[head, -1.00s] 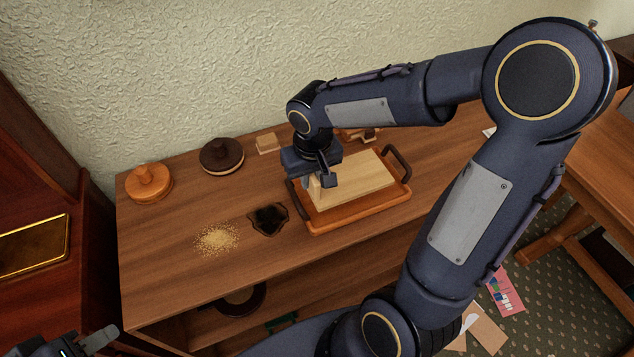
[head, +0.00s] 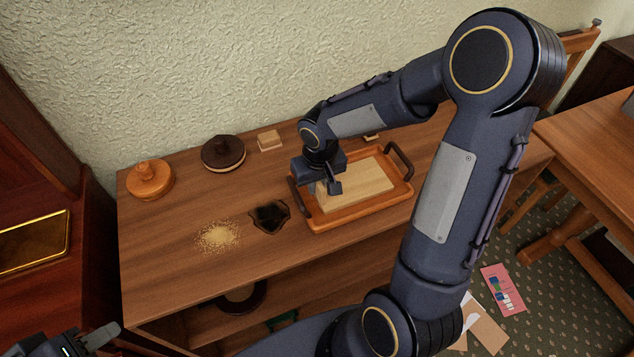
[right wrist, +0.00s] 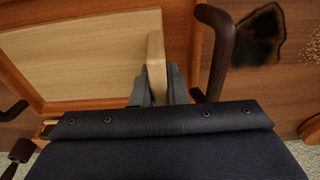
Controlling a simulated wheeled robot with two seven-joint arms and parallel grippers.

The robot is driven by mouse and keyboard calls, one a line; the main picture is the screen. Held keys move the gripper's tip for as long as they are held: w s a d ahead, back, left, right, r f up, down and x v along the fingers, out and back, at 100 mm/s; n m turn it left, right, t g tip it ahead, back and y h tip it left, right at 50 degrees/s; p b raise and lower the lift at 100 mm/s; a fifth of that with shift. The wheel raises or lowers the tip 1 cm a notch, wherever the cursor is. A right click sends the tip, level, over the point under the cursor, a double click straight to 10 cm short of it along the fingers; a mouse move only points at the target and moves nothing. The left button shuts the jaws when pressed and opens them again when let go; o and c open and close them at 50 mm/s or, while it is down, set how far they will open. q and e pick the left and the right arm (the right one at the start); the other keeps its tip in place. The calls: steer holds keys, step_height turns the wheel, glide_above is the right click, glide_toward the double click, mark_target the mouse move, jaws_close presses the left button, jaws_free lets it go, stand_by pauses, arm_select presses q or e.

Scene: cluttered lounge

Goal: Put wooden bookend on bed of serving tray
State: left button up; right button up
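The pale wooden bookend (head: 362,183) lies over the bed of the serving tray (head: 345,222), inside its orange-brown rim. My right gripper (head: 328,188) is at its left end. In the right wrist view, the fingers (right wrist: 157,92) are shut on the bookend's narrow upright plate (right wrist: 156,62), and its broad flat part (right wrist: 75,55) spreads to the left. The tray's rim (right wrist: 204,42) and dark handle (right wrist: 214,60) are right of the fingers. The bookend looks flat and low, but contact with the bed is hidden. My left gripper (head: 100,338) is partly cut off at the lower left, away from the tray.
Left of the tray on the cabinet top are a dark stain (head: 270,217) and scattered crumbs (head: 218,237). An orange lidded pot (head: 150,180), a dark round lidded item (head: 222,154) and a small wooden block (head: 270,140) stand along the back. The front left top is clear.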

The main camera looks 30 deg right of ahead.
steer(key=o, duration=0.4)
steer(key=shift+r, duration=0.65)
steer(key=r, duration=0.6)
steer(key=s+r+p, duration=0.1)
steer(key=r, duration=0.2)
steer(key=shift+s+a+r, duration=0.1)
steer(key=shift+r, duration=0.2)
steer(key=s+a+r+t+y, duration=0.1)
steer(key=s, duration=0.4)
steer(key=s+a+r+t+y, duration=0.1)
steer(key=s, duration=0.5)
steer(key=s+a+r+t+y, duration=0.2)
steer(key=s, duration=0.3)
steer(key=shift+s, duration=0.2)
